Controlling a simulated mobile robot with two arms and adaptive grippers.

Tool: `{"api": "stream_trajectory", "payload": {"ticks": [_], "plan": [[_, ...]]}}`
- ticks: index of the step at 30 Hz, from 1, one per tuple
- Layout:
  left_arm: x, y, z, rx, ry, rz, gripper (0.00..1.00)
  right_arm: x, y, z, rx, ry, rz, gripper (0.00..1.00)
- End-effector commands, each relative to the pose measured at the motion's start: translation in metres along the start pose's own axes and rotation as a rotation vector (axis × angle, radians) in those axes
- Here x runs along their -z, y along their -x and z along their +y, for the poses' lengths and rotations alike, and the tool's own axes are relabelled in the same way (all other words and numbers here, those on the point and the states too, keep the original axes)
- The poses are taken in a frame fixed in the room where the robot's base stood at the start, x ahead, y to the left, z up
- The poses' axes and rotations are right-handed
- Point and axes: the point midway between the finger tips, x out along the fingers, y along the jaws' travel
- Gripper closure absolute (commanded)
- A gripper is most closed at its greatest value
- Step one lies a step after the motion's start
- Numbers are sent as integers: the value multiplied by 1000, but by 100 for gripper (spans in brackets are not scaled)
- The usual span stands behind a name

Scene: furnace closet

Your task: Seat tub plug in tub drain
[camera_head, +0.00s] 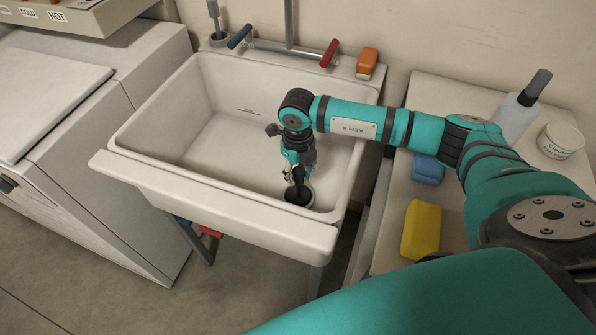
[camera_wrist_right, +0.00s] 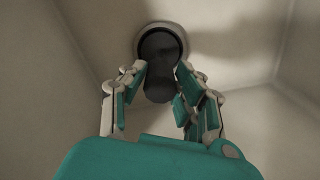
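The white utility tub (camera_head: 255,208) holds the tub drain, a pale ring in its floor (camera_wrist_right: 180,30), at the near right of the basin. My right gripper (camera_head: 297,177) points down into the tub over the drain. The black tub plug (camera_head: 299,195) is at its fingertips. In the right wrist view the dark plug (camera_wrist_right: 158,88) lies between the two fingertips, which appear to close on its sides. Its far end overlaps the drain ring. Whether it is seated or just above cannot be told. My left gripper is in neither view.
The tub's side walls surround my right gripper.

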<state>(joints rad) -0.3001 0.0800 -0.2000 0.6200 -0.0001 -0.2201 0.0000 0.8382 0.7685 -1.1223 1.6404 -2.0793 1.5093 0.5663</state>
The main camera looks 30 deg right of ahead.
Motion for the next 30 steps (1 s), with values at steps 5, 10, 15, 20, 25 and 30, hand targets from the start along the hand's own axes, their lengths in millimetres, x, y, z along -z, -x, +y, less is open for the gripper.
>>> {"api": "stream_trajectory", "payload": {"ticks": [5,10,15,20,25,30], "plan": [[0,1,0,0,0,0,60,0,1,0,0,0,-1,44],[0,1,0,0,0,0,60,0,1,0,0,0,0,43],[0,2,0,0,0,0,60,0,3,0,0,0,0,43],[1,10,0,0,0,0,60,0,14,0,1,0,-1,43],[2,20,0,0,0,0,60,0,28,0,0,0,-1,43],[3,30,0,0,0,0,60,0,42,0,0,0,-2,43]]}}
